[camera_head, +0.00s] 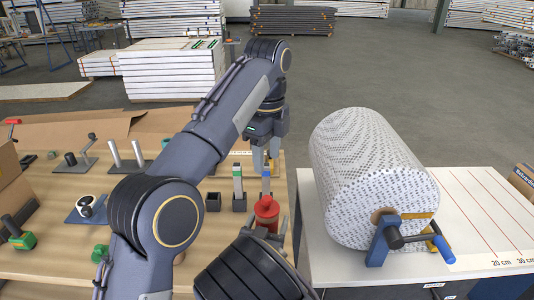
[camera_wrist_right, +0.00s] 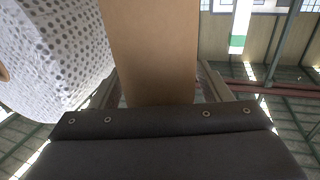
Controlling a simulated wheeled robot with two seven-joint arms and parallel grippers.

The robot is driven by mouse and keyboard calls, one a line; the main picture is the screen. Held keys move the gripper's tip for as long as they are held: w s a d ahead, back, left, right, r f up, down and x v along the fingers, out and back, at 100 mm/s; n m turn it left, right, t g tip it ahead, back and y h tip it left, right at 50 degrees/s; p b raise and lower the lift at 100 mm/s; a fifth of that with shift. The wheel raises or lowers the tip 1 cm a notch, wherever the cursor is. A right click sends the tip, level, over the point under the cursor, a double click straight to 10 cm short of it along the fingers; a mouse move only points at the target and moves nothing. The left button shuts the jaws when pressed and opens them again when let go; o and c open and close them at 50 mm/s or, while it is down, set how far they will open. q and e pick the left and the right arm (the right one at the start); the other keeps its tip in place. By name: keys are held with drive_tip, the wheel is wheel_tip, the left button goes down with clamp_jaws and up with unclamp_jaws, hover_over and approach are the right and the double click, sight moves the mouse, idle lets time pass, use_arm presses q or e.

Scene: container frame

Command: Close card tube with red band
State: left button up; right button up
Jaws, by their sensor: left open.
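A red, narrow-topped piece (camera_head: 267,212) shows in the head view between the fingers of my right gripper (camera_head: 266,228). In the right wrist view a brown card tube (camera_wrist_right: 152,50) runs up between the fingers of my right gripper (camera_wrist_right: 160,88), which look closed against its sides. The tube's far end is cut off and no red band shows there. My left gripper (camera_head: 266,160) points down with its fingers apart, behind and above the red piece. Whether anything sits between its fingers is unclear.
A dotted white roll (camera_head: 365,165) on a stand with a blue-handled crank (camera_head: 405,238) is close on the right. A green-and-white upright piece (camera_head: 238,180) stands in a dark block (camera_head: 239,203). Several tools and fixtures fill the wooden table's left side.

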drive_tip(key=shift+o, duration=0.4)
drive_tip(key=shift+s, duration=0.1)
drive_tip(key=shift+s+a+f, duration=0.1)
drive_tip(key=shift+s+a, duration=0.1)
drive_tip(key=shift+s, duration=0.15)
drive_tip(key=b+v, duration=0.2)
drive_tip(key=v, duration=0.5)
